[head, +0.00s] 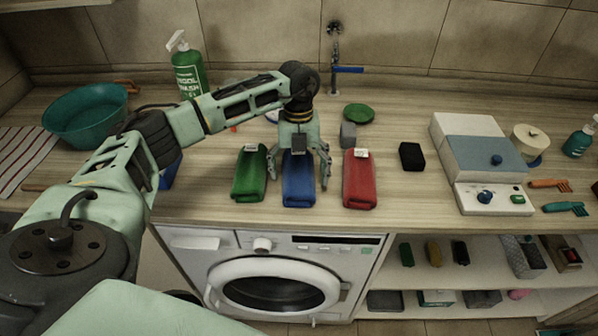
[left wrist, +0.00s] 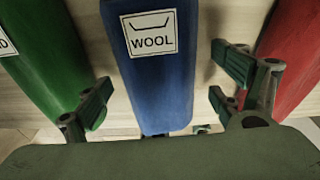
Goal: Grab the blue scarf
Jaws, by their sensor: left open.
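The blue scarf (head: 299,185) is a folded blue bundle on the wooden counter, between a green one (head: 249,175) and a red one (head: 360,182). In the left wrist view the blue scarf (left wrist: 160,75) carries a white label reading WOOL. My left gripper (head: 299,175) is above the blue scarf, pointing down, with its fingers spread to either side of it. In the left wrist view the open fingers of my left gripper (left wrist: 165,98) stand left and right of the blue scarf, with nothing held. My right gripper is not in view.
The green and red bundles lie close on both sides. A black block (head: 412,156), a grey block (head: 348,135) and a green dish (head: 359,113) are nearby. A green bottle (head: 189,72) and teal basin (head: 86,116) stand left. A washing machine (head: 277,280) is below the counter.

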